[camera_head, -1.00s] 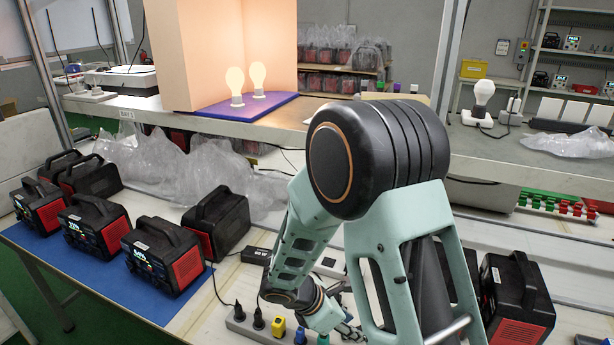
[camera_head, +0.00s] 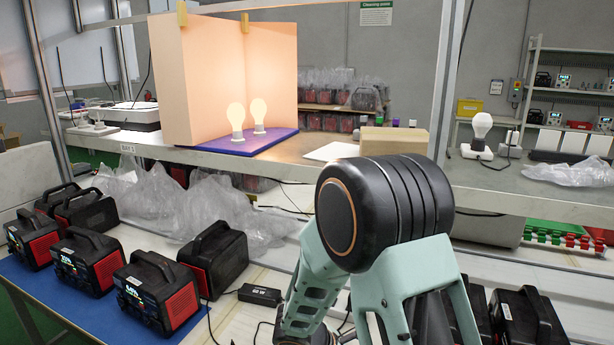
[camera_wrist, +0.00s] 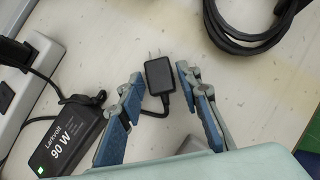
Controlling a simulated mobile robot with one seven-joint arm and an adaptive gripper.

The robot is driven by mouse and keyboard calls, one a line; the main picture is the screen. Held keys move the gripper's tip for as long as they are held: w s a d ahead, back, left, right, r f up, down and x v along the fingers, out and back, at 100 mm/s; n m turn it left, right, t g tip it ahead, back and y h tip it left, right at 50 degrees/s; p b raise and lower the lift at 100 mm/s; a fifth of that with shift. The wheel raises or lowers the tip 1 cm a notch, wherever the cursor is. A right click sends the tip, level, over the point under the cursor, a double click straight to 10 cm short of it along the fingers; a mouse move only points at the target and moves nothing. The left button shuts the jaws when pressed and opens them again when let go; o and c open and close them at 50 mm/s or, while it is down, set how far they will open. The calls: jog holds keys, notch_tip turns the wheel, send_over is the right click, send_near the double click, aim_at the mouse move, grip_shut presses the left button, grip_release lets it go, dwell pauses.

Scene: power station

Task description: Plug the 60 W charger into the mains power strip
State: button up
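In the wrist view, my gripper (camera_wrist: 160,74) is open, with a blue-padded finger on each side of a small black plug (camera_wrist: 159,76). The plug lies on the pale bench with its prongs toward the top of the picture, apart from both fingers. Its cable curves left behind a finger; where it ends is hidden. A black charger brick labelled 90 W (camera_wrist: 68,139) lies to the left. Part of a white power strip (camera_wrist: 42,62) shows at the upper left. In the head view, a labelled black brick (camera_head: 260,294) lies on the bench; its label is too small to read surely. My arm hides the gripper there.
Several black-and-red power units (camera_head: 157,290) stand on a blue mat (camera_head: 60,309) at the left, with others at the lower right. A coiled black cable (camera_wrist: 245,45) lies at the upper right of the wrist view. Bare bench surrounds the plug.

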jog(key=shift+c, duration=0.4)
grip_shut()
jog(key=shift+r+p, duration=2.5)
jog(key=shift+r, duration=0.55)
